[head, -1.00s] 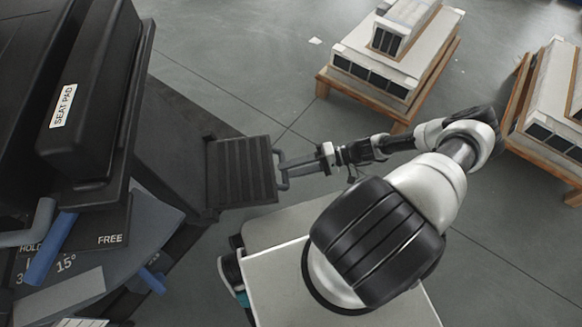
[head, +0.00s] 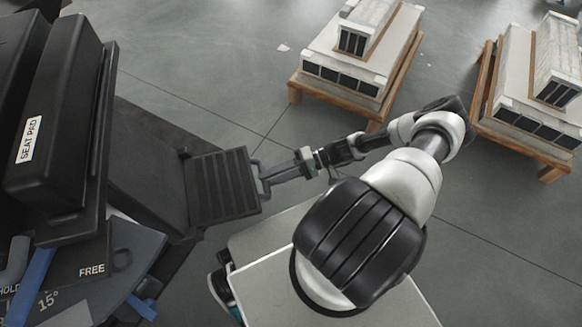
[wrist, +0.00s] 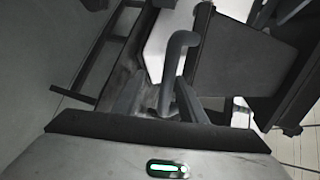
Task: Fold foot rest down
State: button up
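The foot rest (head: 226,188) is a dark ribbed panel hinged to the chair frame in the middle of the head view. It lies out to the side of the chair with its ribbed face showing. A grey loop handle (head: 259,183) stands on its right edge; the bent bar also shows in the wrist view (wrist: 177,52). My gripper (head: 270,178) reaches from the right to this handle. In the wrist view my fingers (wrist: 166,100) lie either side of the bar's lower end and appear shut on it. The exact contact is partly hidden.
The black seat pad (head: 58,110) and a panel marked FREE and 15° (head: 100,255) with blue levers stand at the left. Pallets with grey units (head: 350,60) (head: 535,90) stand at the back and right. Grey floor is open between them and my arm.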

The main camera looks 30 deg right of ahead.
jog(key=v, duration=1.7)
jog(key=shift+d+p, duration=0.15)
jog(key=shift+p, duration=0.3)
jog(key=shift+s+r, duration=0.1)
jog(key=shift+r, duration=0.05)
